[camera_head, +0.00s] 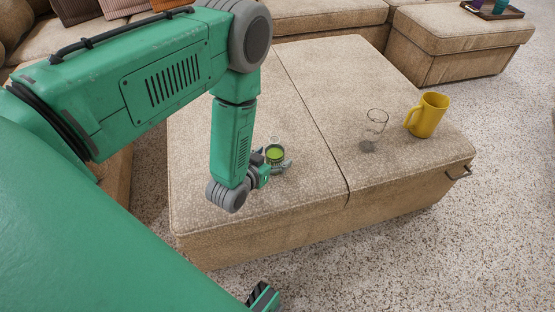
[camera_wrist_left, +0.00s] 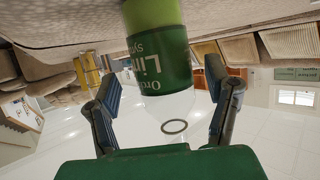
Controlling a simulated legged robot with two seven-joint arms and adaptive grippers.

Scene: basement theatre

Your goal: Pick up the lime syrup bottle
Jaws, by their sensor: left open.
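The lime syrup bottle (camera_head: 275,154) stands on the beige ottoman, with bright green syrup and clear glass above it. In the left wrist view, which appears upside down, the bottle (camera_wrist_left: 163,62) shows its dark green label and clear neck with a ring-shaped mouth. My left gripper (camera_head: 273,167) is open and low at the bottle. Its two fingers (camera_wrist_left: 150,75) show on either side of the bottle in the wrist view, with visible gaps between them and the glass.
The wide beige ottoman (camera_head: 310,165) has a seam across its top. An empty clear glass (camera_head: 375,128) and a yellow mug (camera_head: 428,115) stand on its right part. Another ottoman (camera_head: 455,40) with a tray (camera_head: 492,10) is behind. The ottoman top around the bottle is clear.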

